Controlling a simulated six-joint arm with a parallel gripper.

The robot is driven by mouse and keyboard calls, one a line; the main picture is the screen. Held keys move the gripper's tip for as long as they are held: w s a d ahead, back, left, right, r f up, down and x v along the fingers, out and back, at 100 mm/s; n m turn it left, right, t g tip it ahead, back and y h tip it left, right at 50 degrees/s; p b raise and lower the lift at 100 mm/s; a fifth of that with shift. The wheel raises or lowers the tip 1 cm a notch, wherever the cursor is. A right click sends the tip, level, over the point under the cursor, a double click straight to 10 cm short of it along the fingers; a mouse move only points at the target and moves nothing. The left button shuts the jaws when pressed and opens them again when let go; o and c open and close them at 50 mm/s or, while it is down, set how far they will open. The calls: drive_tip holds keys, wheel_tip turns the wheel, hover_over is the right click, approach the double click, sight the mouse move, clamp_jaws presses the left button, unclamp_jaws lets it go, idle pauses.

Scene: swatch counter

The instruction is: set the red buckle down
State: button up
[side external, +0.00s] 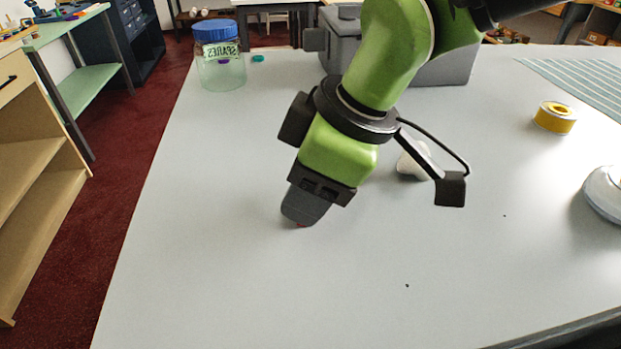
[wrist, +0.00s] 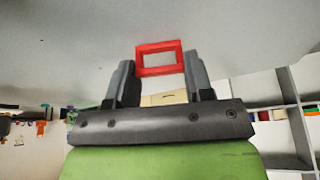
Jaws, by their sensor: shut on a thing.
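The red buckle (wrist: 160,58) is a rectangular frame with an open middle. In the wrist view it sits at the fingertips of my gripper (wrist: 158,72), between the two dark fingers. My gripper is shut on it. In the side view my gripper (side external: 303,216) points down, tilted, low over the pale grey counter (side external: 230,265). I cannot tell whether the buckle touches the counter.
A blue-lidded jar (side external: 220,70) stands back left beside a small teal piece (side external: 258,58). A grey box (side external: 445,65) is behind my arm. A white lump (side external: 410,165), yellow roll (side external: 554,118), striped mat (side external: 590,80) and pale round object (side external: 605,190) lie right. The front counter is mostly clear.

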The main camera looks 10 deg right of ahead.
drive_tip(key=shift+f, duration=0.1)
drive_tip(key=o, duration=1)
drive_tip(key=shift+c, duration=0.2)
drive_tip(key=v, duration=1.2)
